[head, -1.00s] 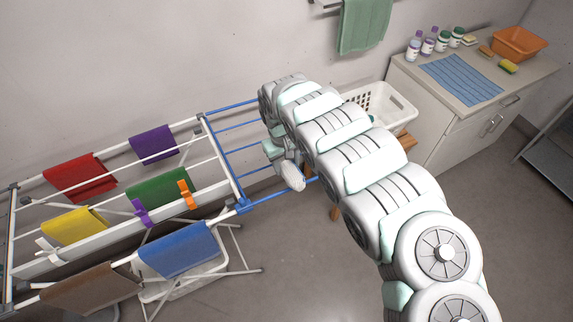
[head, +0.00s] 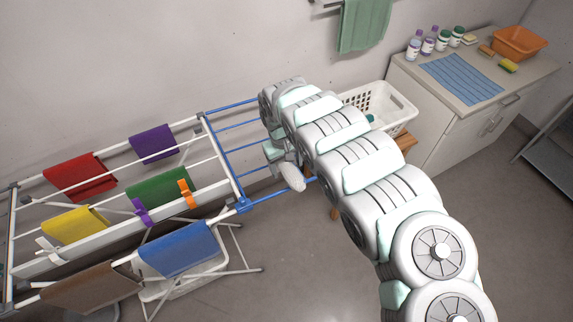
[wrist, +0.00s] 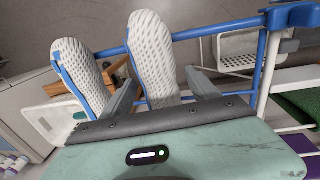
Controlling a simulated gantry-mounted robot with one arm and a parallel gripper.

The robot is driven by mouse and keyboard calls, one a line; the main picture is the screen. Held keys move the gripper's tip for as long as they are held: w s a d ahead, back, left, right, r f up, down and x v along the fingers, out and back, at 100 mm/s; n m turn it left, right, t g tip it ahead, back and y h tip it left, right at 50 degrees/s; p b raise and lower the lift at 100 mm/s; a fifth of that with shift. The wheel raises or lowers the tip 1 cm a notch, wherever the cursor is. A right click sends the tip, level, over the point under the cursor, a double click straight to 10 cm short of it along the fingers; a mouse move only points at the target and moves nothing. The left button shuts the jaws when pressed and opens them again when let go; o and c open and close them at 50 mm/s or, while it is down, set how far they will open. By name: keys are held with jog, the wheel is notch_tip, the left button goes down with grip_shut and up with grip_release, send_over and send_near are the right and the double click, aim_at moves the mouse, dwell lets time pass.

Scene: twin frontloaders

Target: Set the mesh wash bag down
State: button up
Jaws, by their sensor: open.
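My gripper (wrist: 112,60) is open in the wrist view, with two white, dotted finger pads apart and nothing clearly held between them. In the head view one white fingertip (head: 291,177) shows beside the blue end of the drying rack (head: 243,206); my arm hides much of the gripper. Blue rack rails (wrist: 220,32) pass by the fingers in the wrist view; I cannot tell whether they touch. I cannot make out a mesh wash bag for certain in either view.
A white basket (head: 402,112) stands on a wooden stool (head: 405,142) behind my arm, with a small teal thing inside. Cloths hang on the rack's left part. A counter (head: 415,69) with bottles and an orange tub (head: 519,43) is at right. The floor at front is clear.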

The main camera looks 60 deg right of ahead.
aim_at(283, 166)
notch_tip(283, 166, up, 12)
jog(key=shift+w+a, duration=0.3)
jog(key=shift+a, duration=0.15)
dwell(0.4)
jog(key=shift+r, duration=0.1)
dwell(0.4)
jog(key=shift+w, duration=0.1)
